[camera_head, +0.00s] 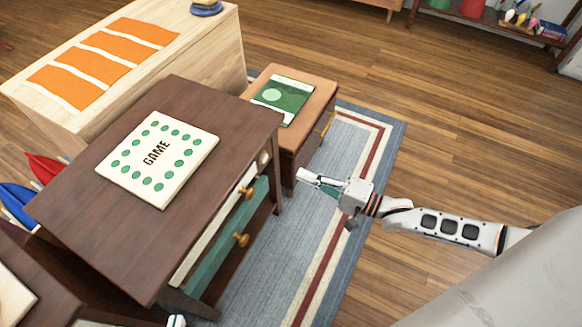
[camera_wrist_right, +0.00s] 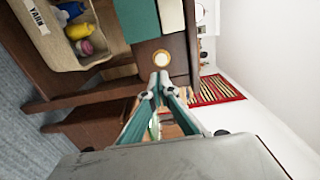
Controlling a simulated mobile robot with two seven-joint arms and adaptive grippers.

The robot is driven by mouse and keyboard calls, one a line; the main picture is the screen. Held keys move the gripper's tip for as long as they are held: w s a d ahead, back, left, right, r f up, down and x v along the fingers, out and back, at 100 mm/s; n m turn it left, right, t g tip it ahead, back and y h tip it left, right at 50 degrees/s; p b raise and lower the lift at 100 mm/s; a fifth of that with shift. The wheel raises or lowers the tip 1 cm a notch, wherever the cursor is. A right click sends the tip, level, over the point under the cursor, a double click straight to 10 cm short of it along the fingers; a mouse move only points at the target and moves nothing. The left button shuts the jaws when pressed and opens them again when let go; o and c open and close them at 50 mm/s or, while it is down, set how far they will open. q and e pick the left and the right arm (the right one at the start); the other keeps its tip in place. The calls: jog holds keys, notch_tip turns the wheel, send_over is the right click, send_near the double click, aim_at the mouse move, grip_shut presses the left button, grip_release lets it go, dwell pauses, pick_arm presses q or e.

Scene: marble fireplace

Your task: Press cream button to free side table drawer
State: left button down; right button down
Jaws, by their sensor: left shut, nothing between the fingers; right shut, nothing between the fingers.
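The dark brown side table (camera_head: 110,215) has a cream drawer (camera_head: 215,237) above a teal drawer (camera_head: 225,255), both apparently closed. The round cream button (camera_head: 263,158) is on the table's front, near the far end of the cream drawer. In the right wrist view the button (camera_wrist_right: 162,58) is on dark wood just beyond my fingertips. My right gripper (camera_head: 303,175) is shut and empty, pointing toward the table front, with a gap to the button in the head view. Only a small tip of my left gripper (camera_head: 176,321) shows at the bottom edge, by the table's near leg; it is shut.
A pale wooden unit (camera_head: 200,60) is at the back left. Floor and striped rug (camera_head: 330,225) in front are clear.

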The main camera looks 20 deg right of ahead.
pick_arm(q)
jog(key=shift+s+f, duration=0.25)
jog(key=shift+f, duration=0.1)
pick_arm(e)
jog(key=v, duration=0.3)
jog(key=shift+f, duration=0.1)
pick_arm(q)
jog(key=shift+w+r, duration=0.1)
jog(key=shift+r, duration=0.15)
jog(key=shift+w+r, duration=0.2)
jog(key=shift+w, duration=0.05)
